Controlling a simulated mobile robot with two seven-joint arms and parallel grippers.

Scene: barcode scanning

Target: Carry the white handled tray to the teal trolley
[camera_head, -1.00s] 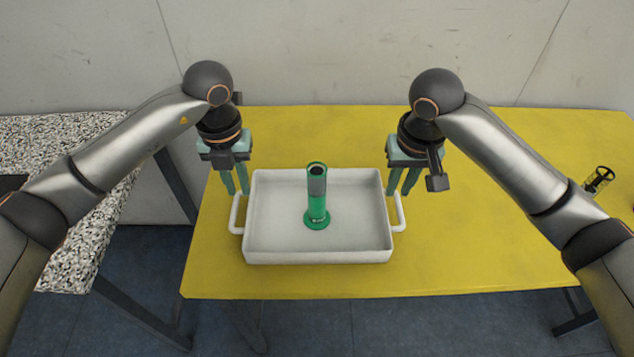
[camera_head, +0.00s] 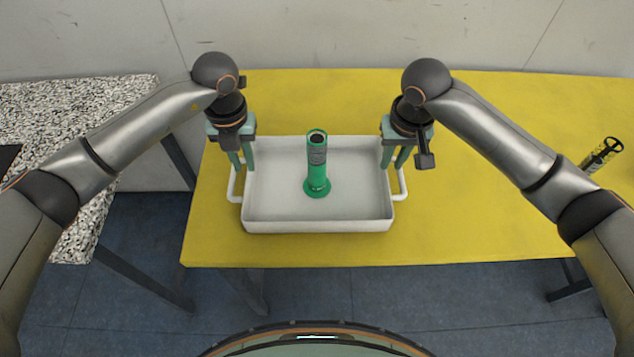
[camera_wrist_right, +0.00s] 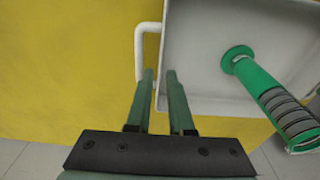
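The white handled tray (camera_head: 263,222) rests on the yellow table, with a loop handle at each short side. A green cylinder (camera_head: 317,178) with a flared base and a grey ribbed band stands in it. My left gripper (camera_head: 242,165) points down at the tray's left side, by the left handle (camera_head: 233,186); its fingers look apart. My right gripper (camera_head: 393,165) points down at the right side, by the right handle (camera_head: 403,186). In the right wrist view its fingers (camera_wrist_right: 160,74) are apart, around the tray's side wall near the handle (camera_wrist_right: 140,50). No trolley can be clearly made out.
The yellow table (camera_head: 500,130) has free room right of the tray. A speckled counter (camera_head: 85,105) stands at the left, with a gap and blue floor (camera_head: 140,235) between. A wall is behind.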

